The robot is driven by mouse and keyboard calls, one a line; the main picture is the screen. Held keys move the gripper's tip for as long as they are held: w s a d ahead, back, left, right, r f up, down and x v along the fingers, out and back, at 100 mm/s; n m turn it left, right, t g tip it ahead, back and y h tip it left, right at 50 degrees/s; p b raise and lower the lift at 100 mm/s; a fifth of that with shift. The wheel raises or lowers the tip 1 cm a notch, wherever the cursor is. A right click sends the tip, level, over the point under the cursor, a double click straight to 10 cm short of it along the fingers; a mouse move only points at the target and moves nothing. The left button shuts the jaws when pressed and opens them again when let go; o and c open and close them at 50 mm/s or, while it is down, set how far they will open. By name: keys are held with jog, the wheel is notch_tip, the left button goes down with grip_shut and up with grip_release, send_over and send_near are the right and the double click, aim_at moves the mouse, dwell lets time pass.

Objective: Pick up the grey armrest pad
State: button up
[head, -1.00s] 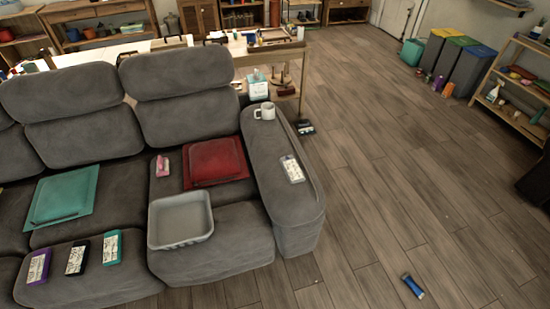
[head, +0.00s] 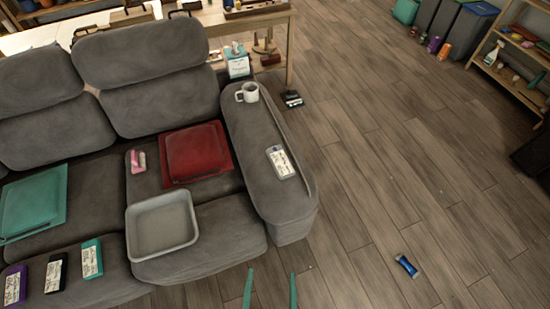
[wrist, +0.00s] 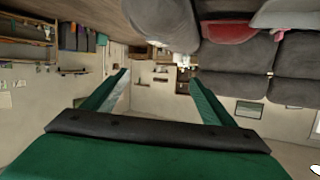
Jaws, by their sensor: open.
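The grey armrest pad (head: 262,130) shows in the head view as the long rounded top of the sofa's right arm, the same dark grey as the sofa; I cannot tell whether it is a separate piece. A white mug (head: 247,92) stands on its far end, and a small grey-edged item with a white label (head: 281,162) lies near its middle. My gripper (head: 270,289) shows as two green fingertips at the bottom edge, apart, with nothing between them. It is in front of the sofa, clear of the armrest. In the wrist view the fingers (wrist: 160,78) are spread and empty.
The grey sofa (head: 165,95) holds a grey tray (head: 163,225), a red pad-like item (head: 196,152), a teal one (head: 32,203) and several labelled boxes. A blue cylinder (head: 406,266) lies on the floor. A table (head: 283,35) stands behind the sofa. The floor at right is mostly open.

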jog(key=w+a+f+g+y, duration=0.2)
jog(key=w+a+f, duration=0.5)
jog(key=w+f, duration=0.45)
jog(key=w+a+f+n+g+y, duration=0.1)
jog(key=w+a, duration=0.2)
jog(key=w, duration=0.6)
jog(key=w+a+n+g+y, duration=0.1)
jog(key=w+a+g, duration=0.15)
jog(key=w, duration=0.65)
jog(key=n+g+h, duration=0.2)
jog(key=n+g, duration=0.2)
jog(key=g, duration=0.2)
send_near(280, 160)
jog(key=x, duration=0.3)
jog(key=shift+w+a+r, duration=0.1)
jog(key=shift+w+a, duration=0.05)
jog(key=shift+s+d+x, duration=0.1)
jog(key=shift+s+x, duration=0.05)
jog(key=shift+x, duration=1.25)
jog(key=shift+s+d+x, duration=0.1)
jog(key=shift+d+x, duration=0.05)
jog(key=shift+x, duration=1.2)
jog(key=c, duration=1.2)
